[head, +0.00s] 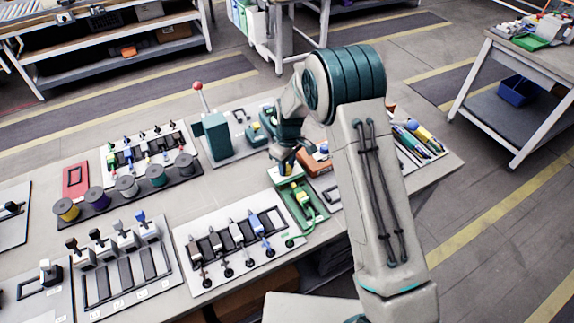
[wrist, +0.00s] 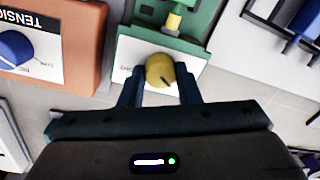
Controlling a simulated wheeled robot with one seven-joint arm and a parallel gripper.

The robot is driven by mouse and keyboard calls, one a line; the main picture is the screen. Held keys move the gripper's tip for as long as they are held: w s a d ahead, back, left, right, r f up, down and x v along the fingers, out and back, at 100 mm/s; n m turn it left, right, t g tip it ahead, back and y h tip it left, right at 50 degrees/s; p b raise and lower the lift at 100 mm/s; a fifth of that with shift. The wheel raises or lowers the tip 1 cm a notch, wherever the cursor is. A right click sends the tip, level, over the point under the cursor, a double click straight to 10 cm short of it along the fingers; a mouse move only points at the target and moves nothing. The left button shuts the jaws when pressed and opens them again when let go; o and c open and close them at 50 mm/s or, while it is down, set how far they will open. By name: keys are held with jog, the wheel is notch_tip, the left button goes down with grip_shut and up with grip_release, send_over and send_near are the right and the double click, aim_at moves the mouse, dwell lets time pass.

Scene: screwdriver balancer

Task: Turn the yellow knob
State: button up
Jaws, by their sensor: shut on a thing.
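The yellow knob (wrist: 160,71) sits on the white label plate (wrist: 135,50) of a green fixture (wrist: 198,22) in the wrist view. A dark pointer line shows on the knob's face. My gripper (wrist: 160,88) has one finger on each side of the knob and is shut on it. In the head view the green fixture (head: 304,215) stands near the bench's front edge, and my gripper (head: 292,165) is at its far end. My arm and gripper hide the knob there.
An orange-brown box with a blue knob (wrist: 13,47) and a TENSION label stands beside the green fixture. A white board with several tools (head: 240,245) lies to its left in the head view. A teal block with a red-ball lever (head: 215,135) stands behind.

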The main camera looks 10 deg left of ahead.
aim_at(288, 169)
jog(key=m+b, duration=0.2)
jog(key=shift+f+m, duration=0.15)
jog(key=shift+m, duration=0.25)
jog(key=m+b, duration=0.2)
jog(key=m, duration=0.1)
jog(key=shift+m, duration=0.3)
jog(key=m+b, duration=0.2)
jog(key=m, duration=0.4)
jog(key=shift+t+b, duration=0.3)
jog(key=shift+t, duration=0.1)
jog(key=m, duration=0.5)
jog(key=shift+r+m, duration=0.25)
jog(key=shift+m, duration=0.15)
jog(key=m, duration=0.4)
jog(key=shift+m, duration=0.7)
jog(key=o, duration=1)
jog(key=r, duration=1.3)
jog(key=shift+s+d+r, duration=0.15)
jog(key=shift+s+r, duration=0.2)
